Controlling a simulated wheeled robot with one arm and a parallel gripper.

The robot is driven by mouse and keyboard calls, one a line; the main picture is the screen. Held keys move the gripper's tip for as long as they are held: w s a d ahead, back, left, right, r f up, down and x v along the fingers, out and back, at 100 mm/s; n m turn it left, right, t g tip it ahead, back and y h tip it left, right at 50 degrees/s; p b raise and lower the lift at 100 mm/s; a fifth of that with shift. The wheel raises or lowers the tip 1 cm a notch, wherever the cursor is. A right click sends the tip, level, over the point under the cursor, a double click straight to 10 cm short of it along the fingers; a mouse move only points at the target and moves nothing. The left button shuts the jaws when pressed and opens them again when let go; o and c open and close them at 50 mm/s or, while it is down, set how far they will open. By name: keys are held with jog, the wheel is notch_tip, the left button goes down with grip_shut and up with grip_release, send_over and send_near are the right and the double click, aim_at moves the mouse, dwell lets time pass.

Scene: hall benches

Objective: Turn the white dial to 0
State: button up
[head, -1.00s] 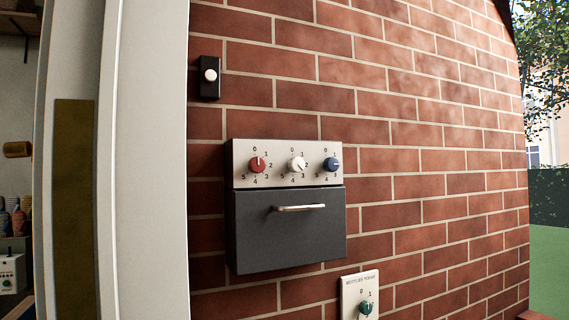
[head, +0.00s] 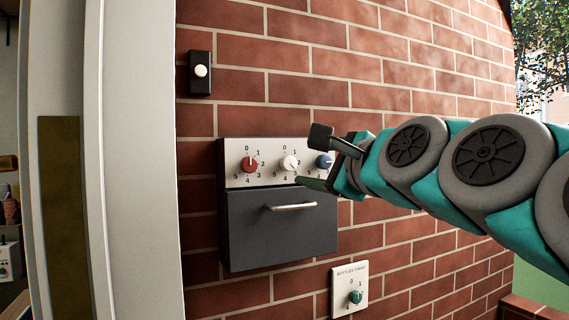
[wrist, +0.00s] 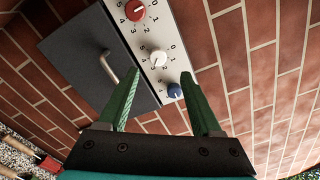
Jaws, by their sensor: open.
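The white dial (head: 289,163) is the middle of three dials on a pale panel (head: 233,180) with printed numbers. Its mark seems to point to the lower right, near 3, but is too small to read surely. In the wrist view the white dial (wrist: 158,58) shows just beyond the gap between my fingertips. My gripper (wrist: 160,75) is open and empty, its green fingers apart, and does not appear to touch the dial. In the head view my gripper (head: 314,184) is just right of the white dial, partly covering the blue dial's side of the panel.
A red dial (head: 249,163) is left of the white one and a blue dial (head: 324,161) right. Below is a dark box front (head: 260,235) with a protruding handle (head: 291,206). A green dial (head: 355,297) is lower right, a button (head: 201,71) upper left.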

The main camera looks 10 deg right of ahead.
aim_at(291, 162)
jog(key=p+x, duration=0.1)
jog(key=x, duration=0.6)
jog(key=shift+w+a+f, duration=0.1)
jog(key=shift+w+a, duration=0.05)
jog(key=shift+w, duration=0.15)
grip_shut()
dwell(0.4)
